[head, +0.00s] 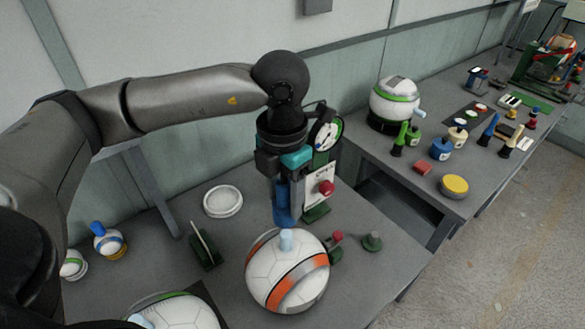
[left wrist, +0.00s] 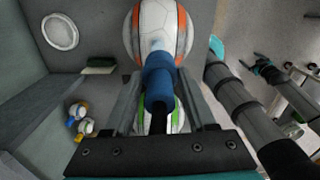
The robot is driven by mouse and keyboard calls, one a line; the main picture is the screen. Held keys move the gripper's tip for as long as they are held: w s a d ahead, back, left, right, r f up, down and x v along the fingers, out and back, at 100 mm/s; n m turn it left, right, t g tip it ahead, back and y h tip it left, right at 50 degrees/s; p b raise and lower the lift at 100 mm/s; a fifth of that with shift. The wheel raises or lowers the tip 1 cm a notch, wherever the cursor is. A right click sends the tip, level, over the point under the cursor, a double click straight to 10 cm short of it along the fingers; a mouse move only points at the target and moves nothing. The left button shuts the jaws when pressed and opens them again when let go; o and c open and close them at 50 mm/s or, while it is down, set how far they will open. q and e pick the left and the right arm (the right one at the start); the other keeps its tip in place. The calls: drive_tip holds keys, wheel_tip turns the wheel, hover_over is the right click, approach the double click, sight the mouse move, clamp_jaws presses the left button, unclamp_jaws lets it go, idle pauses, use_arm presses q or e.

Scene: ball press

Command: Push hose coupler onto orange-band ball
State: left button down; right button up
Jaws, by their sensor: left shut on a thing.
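The orange-band ball (head: 288,272) is white with orange and grey bands and sits on the front table. It also shows at the top of the left wrist view (left wrist: 160,22). My left gripper (head: 284,212) is above it, pointing down, shut on the blue hose coupler (left wrist: 160,82). The coupler's lower end is at the pale blue stub (head: 286,240) on top of the ball. I cannot tell whether it is seated on the stub or just touching. An arm of mine with a teal end part (left wrist: 216,46) shows at the right of the wrist view; its fingers cannot be made out.
A green-band ball (head: 175,312) lies to the left. A gauge (head: 326,133) on a stand is just behind the gripper. A white dish (head: 222,201), a dark green holder (head: 205,248) and a red-topped knob (head: 336,240) stand around the ball. A second table holds several parts.

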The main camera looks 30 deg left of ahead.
use_arm(q)
drive_tip(key=shift+w+a+r+n, duration=0.2)
drive_tip(key=shift+w+r+n, duration=0.1)
drive_tip(key=shift+n, duration=0.6)
wheel_tip(320, 180, down, 6)
drive_tip(key=b, duration=0.5)
drive_tip(key=shift+r+b, duration=0.1)
drive_tip(key=shift+b, duration=0.25)
drive_tip(key=shift+b, duration=0.5)
idle(1.4)
